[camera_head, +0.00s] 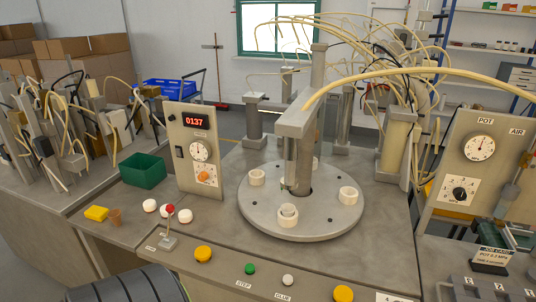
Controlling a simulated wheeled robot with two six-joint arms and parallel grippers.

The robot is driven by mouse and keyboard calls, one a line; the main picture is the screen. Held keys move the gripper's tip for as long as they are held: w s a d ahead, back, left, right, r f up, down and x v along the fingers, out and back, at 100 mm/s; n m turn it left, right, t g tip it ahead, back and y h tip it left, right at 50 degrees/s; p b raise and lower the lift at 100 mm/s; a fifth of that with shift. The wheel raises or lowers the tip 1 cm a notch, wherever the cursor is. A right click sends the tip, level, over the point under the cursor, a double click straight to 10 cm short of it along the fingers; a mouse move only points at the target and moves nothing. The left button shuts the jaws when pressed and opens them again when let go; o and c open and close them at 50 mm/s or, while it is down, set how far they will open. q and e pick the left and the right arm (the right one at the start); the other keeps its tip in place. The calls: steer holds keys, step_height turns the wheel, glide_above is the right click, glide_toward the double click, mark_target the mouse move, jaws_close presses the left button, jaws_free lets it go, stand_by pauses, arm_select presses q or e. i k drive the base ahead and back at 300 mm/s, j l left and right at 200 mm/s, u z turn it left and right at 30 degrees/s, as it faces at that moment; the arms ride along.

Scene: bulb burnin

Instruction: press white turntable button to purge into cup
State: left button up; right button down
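A small white button (288,280) is on the front panel, with a label reading GLUE below it. A green button (250,268) sits to its left above a STEP label. The round grey turntable (262,222) stands behind them and carries several white ring-shaped holders. A small brown cup (115,217) stands on the bench at left. Neither of my grippers is in view.
Yellow buttons (203,254) (343,294) flank the small ones. A red-topped lever (169,222) stands at the panel's left. The POT/AIR panel (480,165) is at right.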

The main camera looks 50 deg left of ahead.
mark_target(287, 279)
steer(key=u, duration=1.7)
